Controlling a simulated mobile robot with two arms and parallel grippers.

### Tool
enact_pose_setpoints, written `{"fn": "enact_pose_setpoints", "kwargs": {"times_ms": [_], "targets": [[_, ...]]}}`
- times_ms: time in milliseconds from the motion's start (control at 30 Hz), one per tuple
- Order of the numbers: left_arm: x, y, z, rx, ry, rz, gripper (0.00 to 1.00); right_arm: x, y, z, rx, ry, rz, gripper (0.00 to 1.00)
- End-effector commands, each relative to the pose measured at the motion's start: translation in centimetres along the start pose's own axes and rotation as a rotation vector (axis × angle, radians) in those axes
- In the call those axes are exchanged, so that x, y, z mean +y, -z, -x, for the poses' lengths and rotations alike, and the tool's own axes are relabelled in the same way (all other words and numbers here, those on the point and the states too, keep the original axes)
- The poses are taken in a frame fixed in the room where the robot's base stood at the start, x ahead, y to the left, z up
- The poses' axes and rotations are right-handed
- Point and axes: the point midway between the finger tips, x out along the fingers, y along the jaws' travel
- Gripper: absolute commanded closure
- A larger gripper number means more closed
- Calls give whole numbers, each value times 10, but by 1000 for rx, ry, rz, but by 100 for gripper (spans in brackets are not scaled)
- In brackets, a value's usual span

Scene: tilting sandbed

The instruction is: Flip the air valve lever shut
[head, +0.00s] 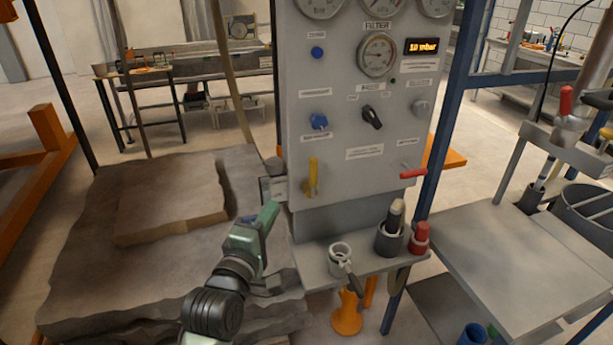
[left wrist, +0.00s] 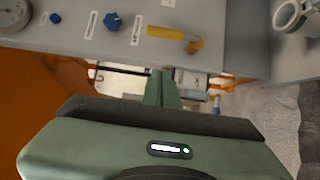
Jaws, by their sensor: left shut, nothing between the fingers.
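A yellow lever (head: 313,176) stands upright on the lower left of the grey control panel (head: 345,150). It also shows in the left wrist view (left wrist: 166,33), lying sideways in that picture. A red lever (head: 411,173) lies nearly level at the panel's lower right. The labels are too small to read, so I cannot tell which one is the air valve lever. My left gripper (head: 269,214) is shut and empty, below and left of the yellow lever and apart from it. Its closed fingers also show in the left wrist view (left wrist: 162,88). My right gripper is not in view.
A shelf (head: 375,262) under the panel holds a portafilter-like metal cup (head: 341,254), a dark holder (head: 389,239) and a red item (head: 420,238). A layered brown sandbed (head: 85,250) lies left. Blue frame posts (head: 448,110) stand right. The display (head: 422,46) reads 10 mbar.

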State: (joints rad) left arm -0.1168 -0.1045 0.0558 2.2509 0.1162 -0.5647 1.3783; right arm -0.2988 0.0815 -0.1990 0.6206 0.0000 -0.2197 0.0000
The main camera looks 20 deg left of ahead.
Motion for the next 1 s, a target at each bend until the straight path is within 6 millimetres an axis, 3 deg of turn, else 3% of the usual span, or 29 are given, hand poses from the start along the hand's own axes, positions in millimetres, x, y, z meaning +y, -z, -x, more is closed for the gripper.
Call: {"fn": "enact_pose_setpoints", "kwargs": {"times_ms": [200,333,800,1000], "targets": [[0,0,-2,-1,1,-2,100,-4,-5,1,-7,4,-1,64],[1,0,-14,-1,0,-3,100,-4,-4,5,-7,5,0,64],[2,-1,-105,-1,2,-3,100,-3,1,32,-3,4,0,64],[0,-23,-123,0,4,-1,100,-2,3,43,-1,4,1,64]]}}
